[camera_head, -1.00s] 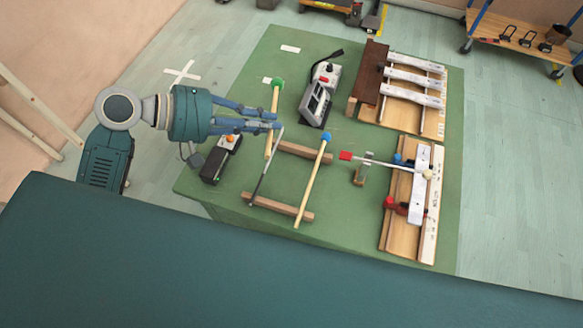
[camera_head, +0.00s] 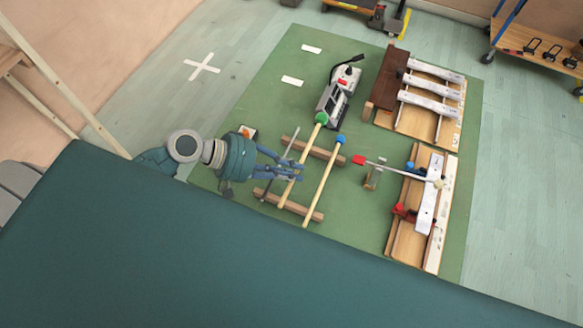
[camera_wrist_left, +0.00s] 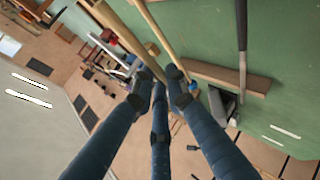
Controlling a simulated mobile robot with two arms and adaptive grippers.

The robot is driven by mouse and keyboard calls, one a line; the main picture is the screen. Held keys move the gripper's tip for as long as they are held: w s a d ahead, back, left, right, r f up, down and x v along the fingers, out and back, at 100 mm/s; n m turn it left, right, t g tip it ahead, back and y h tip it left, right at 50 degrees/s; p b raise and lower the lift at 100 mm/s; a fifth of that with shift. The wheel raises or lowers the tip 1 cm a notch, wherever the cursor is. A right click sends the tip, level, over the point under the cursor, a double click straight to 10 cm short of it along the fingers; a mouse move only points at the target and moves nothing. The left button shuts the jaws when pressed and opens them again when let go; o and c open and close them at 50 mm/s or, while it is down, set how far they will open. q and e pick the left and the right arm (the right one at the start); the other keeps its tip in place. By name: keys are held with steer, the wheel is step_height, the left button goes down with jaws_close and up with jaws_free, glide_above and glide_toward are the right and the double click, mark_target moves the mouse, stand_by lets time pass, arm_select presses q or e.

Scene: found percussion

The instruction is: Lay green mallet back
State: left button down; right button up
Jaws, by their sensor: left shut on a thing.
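My left gripper (camera_head: 297,171) is shut on the pale handle of the green mallet (camera_head: 304,153). The mallet's green head points away toward the back. It lies over two wooden rest bars, the far bar (camera_head: 326,155) and the near bar (camera_head: 268,196); I cannot tell whether it touches them. The blue mallet (camera_head: 322,183) lies across both bars to its right, and a dark thin stick (camera_head: 264,192) is to its left. In the left wrist view my fingers (camera_wrist_left: 160,82) point toward pale handles, with one bar (camera_wrist_left: 215,77) beyond. My right gripper is not in view.
A grey device (camera_head: 332,101) stands just beyond the green head. A red-headed mallet (camera_head: 358,160) rests on a small stand to the right. Boards with white metal bars (camera_head: 431,89) fill the right side of the green table (camera_head: 264,90).

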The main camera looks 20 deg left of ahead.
arm_select(q)
step_height(320, 180, down, 5)
steer(key=b, duration=0.4)
steer(key=shift+f, duration=0.2)
steer(key=shift+f+b, duration=0.45)
steer(key=shift+b, duration=0.1)
steer(key=shift+f, duration=0.3)
steer(key=c, duration=1.7)
jaws_free()
steer(key=shift+o, duration=0.2)
steer(key=v, duration=1.2)
steer(key=shift+d, duration=0.1)
